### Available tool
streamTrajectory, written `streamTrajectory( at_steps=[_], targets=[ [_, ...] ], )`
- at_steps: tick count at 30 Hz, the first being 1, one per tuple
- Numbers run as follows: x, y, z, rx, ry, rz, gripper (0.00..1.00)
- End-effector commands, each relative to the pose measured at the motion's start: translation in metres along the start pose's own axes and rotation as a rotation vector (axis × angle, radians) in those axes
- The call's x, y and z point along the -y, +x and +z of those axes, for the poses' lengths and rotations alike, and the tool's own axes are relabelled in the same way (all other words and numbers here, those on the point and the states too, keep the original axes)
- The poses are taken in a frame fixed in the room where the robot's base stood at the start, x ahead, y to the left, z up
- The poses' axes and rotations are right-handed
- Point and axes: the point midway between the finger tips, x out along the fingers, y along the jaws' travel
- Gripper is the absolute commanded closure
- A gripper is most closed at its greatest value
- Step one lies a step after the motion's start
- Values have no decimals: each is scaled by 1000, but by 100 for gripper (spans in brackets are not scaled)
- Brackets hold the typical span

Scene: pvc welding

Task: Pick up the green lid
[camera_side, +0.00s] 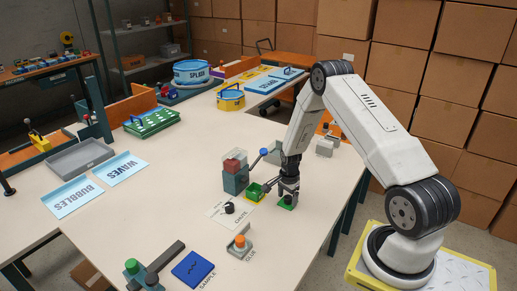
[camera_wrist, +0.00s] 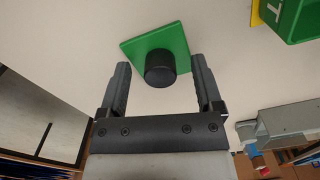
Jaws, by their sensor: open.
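The green lid is a flat green square with a black round knob. In the wrist view the lid (camera_wrist: 178,42) lies on the pale table, its knob (camera_wrist: 160,68) between the two fingers of my gripper (camera_wrist: 160,75). The fingers are open, with a gap on each side of the knob. In the side view my gripper (camera_side: 288,190) points down over the lid (camera_side: 286,203), which shows beneath it at the table's right part. The knob is hidden there by the fingers.
A green open box (camera_side: 256,192) stands just left of my gripper, with a grey and red machine (camera_side: 235,173) behind it. An orange-topped glue piece (camera_side: 240,243) and a blue sample plate (camera_side: 193,269) lie nearer the front.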

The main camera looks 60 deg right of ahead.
Motion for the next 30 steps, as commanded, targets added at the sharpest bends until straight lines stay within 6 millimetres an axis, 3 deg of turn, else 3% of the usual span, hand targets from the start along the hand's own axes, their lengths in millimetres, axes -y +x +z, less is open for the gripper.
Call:
streamTrajectory(
  at_steps=[18, 26, 30],
  targets=[
    [0, 4, 0, 0, 0, -1, 16],
    [0, 4, 0, 0, 0, -1, 99],
    [0, 4, 0, 0, 1, -1, 100]
  ],
)
